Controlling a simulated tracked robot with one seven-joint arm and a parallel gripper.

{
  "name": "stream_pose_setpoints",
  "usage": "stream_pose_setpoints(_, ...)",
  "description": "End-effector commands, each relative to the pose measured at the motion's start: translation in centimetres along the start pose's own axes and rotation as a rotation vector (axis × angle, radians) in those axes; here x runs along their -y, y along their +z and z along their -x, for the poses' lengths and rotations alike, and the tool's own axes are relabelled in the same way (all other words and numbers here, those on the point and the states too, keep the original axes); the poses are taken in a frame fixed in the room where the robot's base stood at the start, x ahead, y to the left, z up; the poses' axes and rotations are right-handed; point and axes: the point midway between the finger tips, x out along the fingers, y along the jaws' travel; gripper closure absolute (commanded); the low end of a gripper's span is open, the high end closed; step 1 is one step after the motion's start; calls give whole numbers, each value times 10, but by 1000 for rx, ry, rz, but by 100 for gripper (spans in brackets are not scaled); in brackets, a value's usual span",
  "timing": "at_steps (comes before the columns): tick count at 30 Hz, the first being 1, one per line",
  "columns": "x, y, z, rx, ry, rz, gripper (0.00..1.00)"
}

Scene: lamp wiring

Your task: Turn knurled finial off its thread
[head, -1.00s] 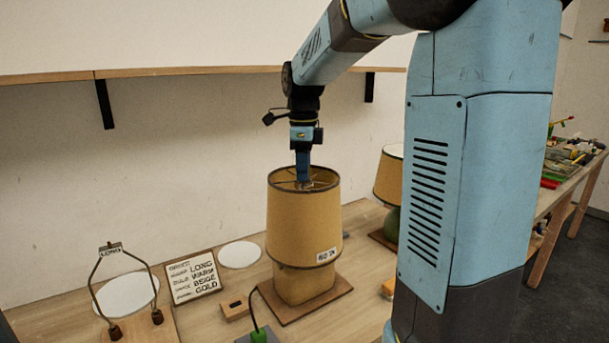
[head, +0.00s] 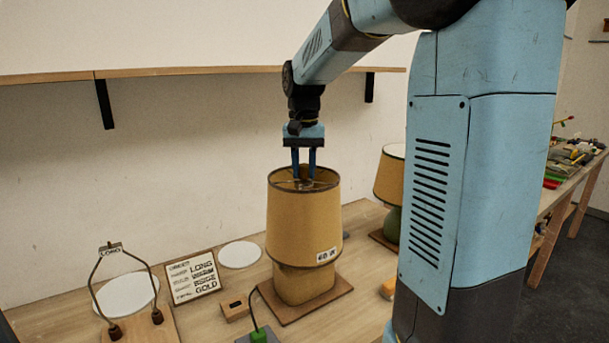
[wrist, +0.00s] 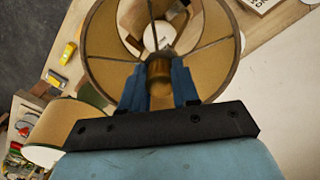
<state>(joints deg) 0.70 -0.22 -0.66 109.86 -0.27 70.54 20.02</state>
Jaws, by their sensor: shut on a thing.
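The knurled finial (wrist: 159,69) is a small brass-coloured cylinder at the middle of the shade's top ring in the wrist view. My gripper (head: 304,178) points straight down into the open top of the tan lampshade (head: 303,222). In the wrist view my gripper's blue fingers (wrist: 159,84) stand on both sides of the finial and are shut on it. Thin spokes run from the finial to the shade's rim. The thread under the finial is hidden. The lamp stands upright on a square wooden base (head: 325,302).
A second lamp with a tan shade (head: 389,176) stands to the right, behind my column. A wire harp (head: 122,285) on a wooden block is at left. A lettered card (head: 192,277), white discs (head: 239,254) and a green plug (head: 259,336) lie on the table.

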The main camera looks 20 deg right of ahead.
Motion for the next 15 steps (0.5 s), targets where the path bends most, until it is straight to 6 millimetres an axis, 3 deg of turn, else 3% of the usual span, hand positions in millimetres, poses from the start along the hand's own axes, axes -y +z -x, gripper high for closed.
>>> stream_pose_setpoints(6,-1,0,0,-2,-1,351,100)
stream_pose_setpoints(15,0,0,2,-2,-2,363,100)
